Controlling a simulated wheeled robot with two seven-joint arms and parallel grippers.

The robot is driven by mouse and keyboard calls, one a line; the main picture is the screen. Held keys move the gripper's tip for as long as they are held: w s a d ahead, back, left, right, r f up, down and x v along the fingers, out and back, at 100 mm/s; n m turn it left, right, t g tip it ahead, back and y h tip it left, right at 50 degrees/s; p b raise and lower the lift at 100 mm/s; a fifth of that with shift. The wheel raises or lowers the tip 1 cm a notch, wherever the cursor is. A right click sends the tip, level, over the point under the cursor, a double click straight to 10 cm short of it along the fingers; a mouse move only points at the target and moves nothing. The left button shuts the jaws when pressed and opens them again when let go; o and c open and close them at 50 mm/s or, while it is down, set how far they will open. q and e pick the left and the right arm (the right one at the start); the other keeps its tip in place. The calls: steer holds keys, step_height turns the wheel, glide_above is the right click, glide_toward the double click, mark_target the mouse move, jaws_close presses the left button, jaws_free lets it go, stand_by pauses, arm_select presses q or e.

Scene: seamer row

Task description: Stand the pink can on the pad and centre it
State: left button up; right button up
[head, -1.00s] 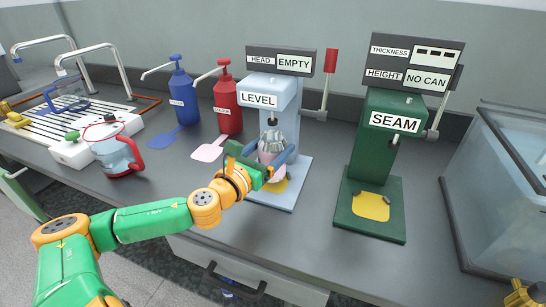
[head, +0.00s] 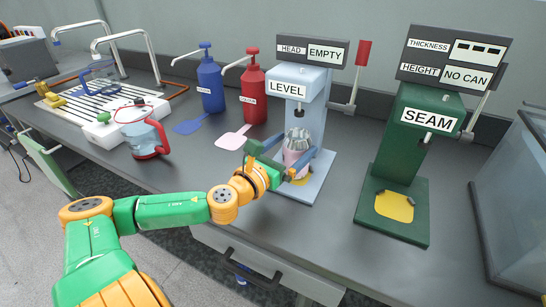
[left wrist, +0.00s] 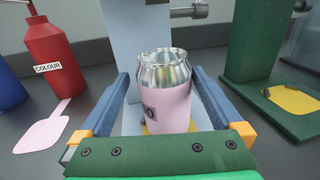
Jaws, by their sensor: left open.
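The pink can (head: 296,158) has a bare, silvery top and stands upright on the base of the light blue LEVEL machine (head: 299,88). A yellow pad (head: 301,180) shows at the can's foot; the can hides much of it, so I cannot tell how well it is centred. In the left wrist view the can (left wrist: 165,108) stands between the blue fingers of my left gripper (left wrist: 161,74). The fingers are open, one on each side, with gaps to the can. My right gripper is not in view.
The green SEAM machine (head: 411,150) stands to the right with its own empty yellow pad (head: 394,207). Blue (head: 210,85) and red (head: 253,95) pump bottles stand to the left. A clear jug (head: 146,138) with a red handle is further left. A glass-sided tank (head: 515,205) stands at far right.

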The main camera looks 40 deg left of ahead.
arm_select(q)
steer(key=shift+s+d, duration=0.2)
steer(key=shift+s, duration=0.5)
steer(key=shift+s+d+r+p, duration=0.15)
steer(key=shift+s+p, duration=0.55)
steer(key=shift+p, duration=0.1)
steer(key=s+p, duration=0.2)
steer(key=s, duration=0.1)
steer(key=shift+s+r+p, duration=0.1)
steer(key=shift+s+p, duration=0.2)
steer(key=s, duration=0.4)
steer(key=shift+s+d, duration=0.1)
steer(key=shift+f, duration=0.2)
